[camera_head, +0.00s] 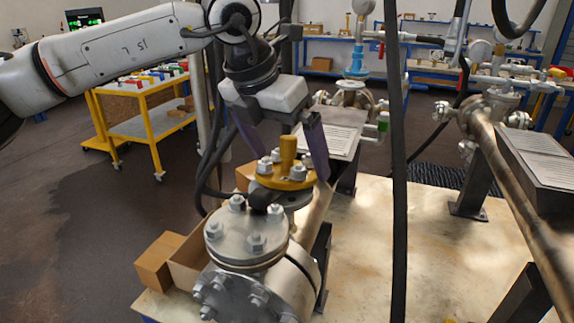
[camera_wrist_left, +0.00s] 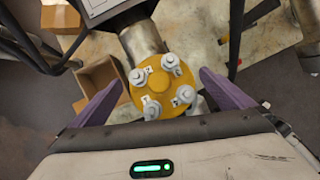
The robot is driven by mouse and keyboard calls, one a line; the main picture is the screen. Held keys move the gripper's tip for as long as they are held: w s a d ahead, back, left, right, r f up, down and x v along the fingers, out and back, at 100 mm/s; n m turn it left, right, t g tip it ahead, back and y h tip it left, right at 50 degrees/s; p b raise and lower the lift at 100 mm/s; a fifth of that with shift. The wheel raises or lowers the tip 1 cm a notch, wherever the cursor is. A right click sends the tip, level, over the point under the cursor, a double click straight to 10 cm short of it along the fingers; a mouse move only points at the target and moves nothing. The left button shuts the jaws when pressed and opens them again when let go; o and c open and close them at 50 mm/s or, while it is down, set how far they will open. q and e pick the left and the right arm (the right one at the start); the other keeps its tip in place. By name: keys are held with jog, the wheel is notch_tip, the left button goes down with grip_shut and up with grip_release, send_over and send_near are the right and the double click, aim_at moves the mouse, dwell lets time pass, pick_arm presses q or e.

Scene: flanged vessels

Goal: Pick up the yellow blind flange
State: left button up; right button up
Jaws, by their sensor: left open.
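The yellow blind flange (camera_head: 277,178) sits on top of a metal pipe fitting, with several bolts and nuts around its rim and a yellow knob in its middle. It also shows in the left wrist view (camera_wrist_left: 155,81), seen from above. My left gripper (camera_head: 283,160) is open above it, with its purple fingers on either side of the flange. In the left wrist view the fingers (camera_wrist_left: 162,90) stand apart to the left and right of the flange, and I see no contact. My right gripper is not in view.
A grey bolted vessel flange (camera_head: 246,239) stands just in front of the yellow one. Open cardboard boxes (camera_head: 160,262) lie to its left. A black cable (camera_head: 399,200) hangs to the right. The pale tabletop (camera_head: 440,240) is mostly clear beyond it, up to a long pipe (camera_head: 520,185).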

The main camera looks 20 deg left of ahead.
pick_arm(q)
jog(key=shift+f, duration=0.2)
jog(key=c, duration=1)
jog(key=shift+w+r, duration=0.15)
jog(key=shift+r, duration=0.15)
